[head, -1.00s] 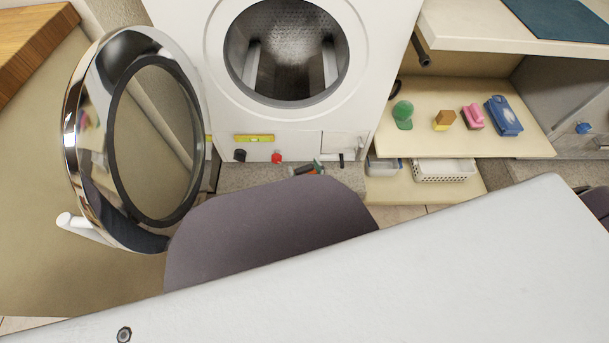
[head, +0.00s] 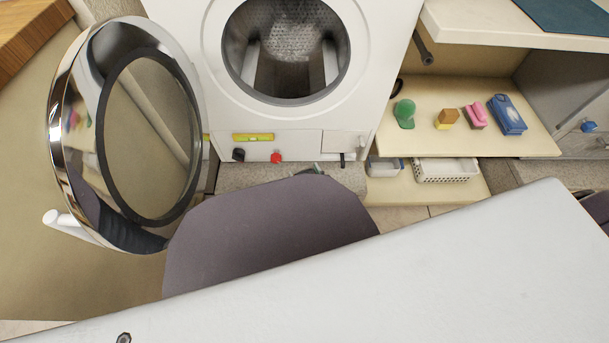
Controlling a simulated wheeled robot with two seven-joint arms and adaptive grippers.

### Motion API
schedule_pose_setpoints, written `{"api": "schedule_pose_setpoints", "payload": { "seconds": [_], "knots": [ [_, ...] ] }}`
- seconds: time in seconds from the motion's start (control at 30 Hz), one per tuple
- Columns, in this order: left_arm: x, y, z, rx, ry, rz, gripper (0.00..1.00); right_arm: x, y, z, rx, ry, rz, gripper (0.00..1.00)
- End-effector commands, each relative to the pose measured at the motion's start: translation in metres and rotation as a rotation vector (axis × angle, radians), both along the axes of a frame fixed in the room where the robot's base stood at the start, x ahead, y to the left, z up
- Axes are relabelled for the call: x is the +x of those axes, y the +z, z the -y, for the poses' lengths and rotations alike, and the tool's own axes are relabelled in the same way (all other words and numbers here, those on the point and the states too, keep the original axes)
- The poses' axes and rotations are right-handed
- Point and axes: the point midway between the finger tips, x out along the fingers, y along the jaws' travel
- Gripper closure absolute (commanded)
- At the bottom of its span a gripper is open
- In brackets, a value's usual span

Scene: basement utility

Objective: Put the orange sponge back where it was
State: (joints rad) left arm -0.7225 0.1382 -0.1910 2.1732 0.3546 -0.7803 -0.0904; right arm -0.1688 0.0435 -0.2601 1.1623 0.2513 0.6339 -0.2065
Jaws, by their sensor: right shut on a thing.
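My right gripper (head: 311,170) shows only as a small dark and teal sliver behind the top edge of my grey arm cover. It is just below the washing machine front, and the rest of it is hidden. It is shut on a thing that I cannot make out. A small block, orange-brown above and yellow below (head: 446,118), sits on the shelf at the right, between a green item and a pink one. It looks like a sponge; I cannot tell if it is the orange sponge. My left gripper is not in view.
The washing machine (head: 377,25) has its round door (head: 62,120) swung open at the left. The shelf board (head: 480,145) also holds a green item (head: 404,113), a pink brush-like item (head: 475,117) and a blue item (head: 508,115). A white basket (head: 445,170) stands below.

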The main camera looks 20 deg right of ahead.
Motion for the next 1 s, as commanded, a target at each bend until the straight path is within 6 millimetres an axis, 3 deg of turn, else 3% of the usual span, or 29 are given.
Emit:
{"api": "schedule_pose_setpoints", "payload": {
  "seconds": [0.47,0.5,0.6,1.0],
  "knots": [
    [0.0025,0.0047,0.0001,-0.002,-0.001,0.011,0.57,0.0006,-0.0024,-0.0001,0.0,0.0,0.001,0.48],
    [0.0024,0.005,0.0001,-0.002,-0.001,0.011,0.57,0.0005,-0.0022,-0.0001,0.0,0.0,0.001,0.15],
    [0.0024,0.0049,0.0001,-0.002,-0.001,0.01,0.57,0.0004,-0.0022,-0.0001,0.0,0.0,0.001,0.03],
    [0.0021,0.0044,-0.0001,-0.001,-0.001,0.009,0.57,0.0002,-0.0023,-0.0001,0.0,0.0,0.0,0.0]
  ]
}}
